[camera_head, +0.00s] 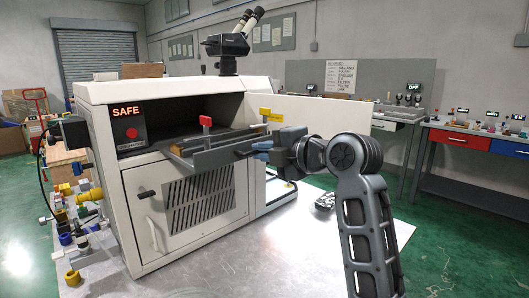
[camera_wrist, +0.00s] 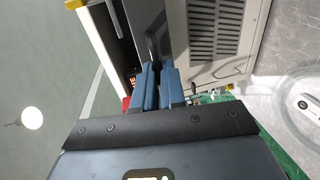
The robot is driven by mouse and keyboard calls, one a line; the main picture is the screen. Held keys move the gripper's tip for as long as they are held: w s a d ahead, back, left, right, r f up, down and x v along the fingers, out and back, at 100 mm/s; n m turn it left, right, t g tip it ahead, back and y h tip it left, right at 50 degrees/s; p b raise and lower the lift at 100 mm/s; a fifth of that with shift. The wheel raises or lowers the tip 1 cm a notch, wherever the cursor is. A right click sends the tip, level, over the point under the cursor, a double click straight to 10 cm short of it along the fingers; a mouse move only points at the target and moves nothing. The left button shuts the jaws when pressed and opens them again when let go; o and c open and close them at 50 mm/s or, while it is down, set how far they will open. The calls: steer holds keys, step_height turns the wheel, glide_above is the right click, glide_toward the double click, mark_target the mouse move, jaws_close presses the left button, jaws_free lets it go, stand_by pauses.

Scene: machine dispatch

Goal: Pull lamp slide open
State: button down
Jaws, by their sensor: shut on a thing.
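The lamp slide (camera_head: 222,153) is a long grey tray with a raised front wall. It sticks out of the dark opening in the front of a white machine (camera_head: 108,92). My gripper (camera_head: 258,149) is at the right part of the slide's front. Its blue fingers are shut on the slide's dark handle. In the wrist view my gripper (camera_wrist: 158,78) has its two fingers close around the dark handle (camera_wrist: 152,44), and the grey slide (camera_wrist: 125,28) shows beside it. The fingers hide part of the handle.
An orange SAFE display (camera_head: 126,112) sits left of the opening. Below is a vented door (camera_head: 160,232) with a handle. A white panel (camera_head: 325,112) stands open at the right. Yellow fittings (camera_head: 88,196) crowd the left side.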

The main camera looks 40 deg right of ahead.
steer(key=c, duration=1.5)
jaws_free()
steer(key=s+r+b, duration=0.1)
steer(key=s, duration=0.6)
steer(key=shift+s+r, duration=0.2)
steer(key=shift+s, duration=0.1)
